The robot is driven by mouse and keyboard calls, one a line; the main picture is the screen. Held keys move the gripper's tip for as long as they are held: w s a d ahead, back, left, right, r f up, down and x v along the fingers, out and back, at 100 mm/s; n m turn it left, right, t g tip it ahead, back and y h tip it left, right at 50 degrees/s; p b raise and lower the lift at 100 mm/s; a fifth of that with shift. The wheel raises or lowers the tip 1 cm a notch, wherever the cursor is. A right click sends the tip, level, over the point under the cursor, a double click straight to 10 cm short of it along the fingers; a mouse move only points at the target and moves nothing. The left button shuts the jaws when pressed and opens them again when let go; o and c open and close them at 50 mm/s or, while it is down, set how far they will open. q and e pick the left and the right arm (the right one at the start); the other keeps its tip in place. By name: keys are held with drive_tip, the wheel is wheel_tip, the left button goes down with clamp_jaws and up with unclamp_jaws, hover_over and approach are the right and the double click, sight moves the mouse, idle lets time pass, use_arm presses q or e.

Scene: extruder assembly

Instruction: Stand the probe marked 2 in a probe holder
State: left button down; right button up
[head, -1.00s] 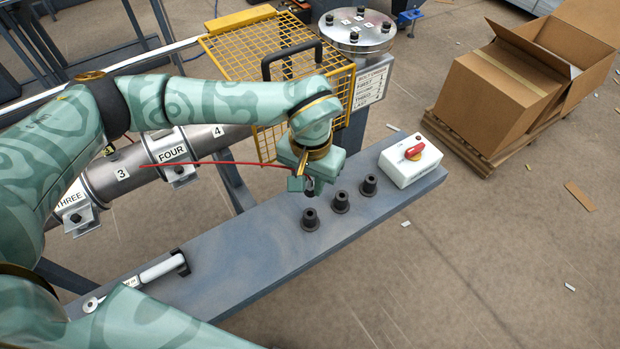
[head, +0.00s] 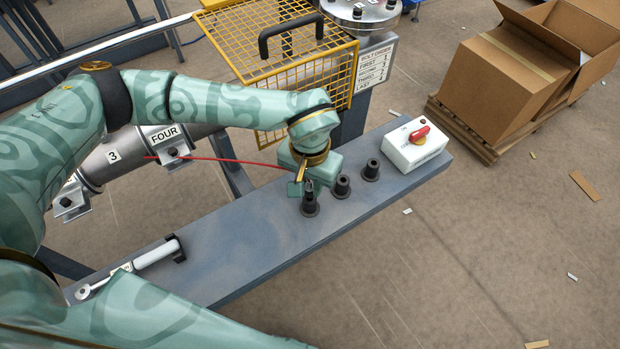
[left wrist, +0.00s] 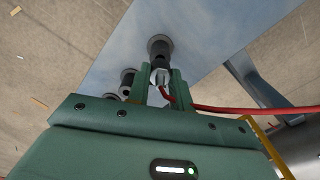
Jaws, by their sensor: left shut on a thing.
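My left gripper (head: 303,186) is shut on a probe (head: 309,187), a short metallic and dark piece with a red cable. It holds the probe upright over the nearest black probe holder (head: 310,207). In the left wrist view the probe (left wrist: 160,77) is between the two fingers, in line with a holder (left wrist: 159,45). The probe's lower end meets or overlaps the holder's top; I cannot tell how far it is inside. No number is readable on the probe. Two more holders, a middle one (head: 342,186) and a far one (head: 371,170), stand in a row, empty-looking. My right gripper is out of view.
The holders stand on a grey bench (head: 235,240). A white switch box with a red knob (head: 415,146) is at its right end. A white-handled tool (head: 150,257) lies at its left end. A yellow mesh guard (head: 285,65) stands behind. The red cable (head: 225,160) trails left.

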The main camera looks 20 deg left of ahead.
use_arm(q)
drive_tip(key=shift+f+b, duration=0.45)
drive_tip(key=shift+f, duration=0.7)
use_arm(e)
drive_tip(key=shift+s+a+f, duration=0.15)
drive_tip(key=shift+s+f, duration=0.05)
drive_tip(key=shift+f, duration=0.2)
use_arm(q)
drive_tip(key=c, duration=1.2)
unclamp_jaws()
drive_tip(key=shift+o, duration=0.2)
wheel_tip(320, 180, up, 16)
drive_tip(key=p, duration=0.5)
drive_tip(key=shift+r, duration=0.15)
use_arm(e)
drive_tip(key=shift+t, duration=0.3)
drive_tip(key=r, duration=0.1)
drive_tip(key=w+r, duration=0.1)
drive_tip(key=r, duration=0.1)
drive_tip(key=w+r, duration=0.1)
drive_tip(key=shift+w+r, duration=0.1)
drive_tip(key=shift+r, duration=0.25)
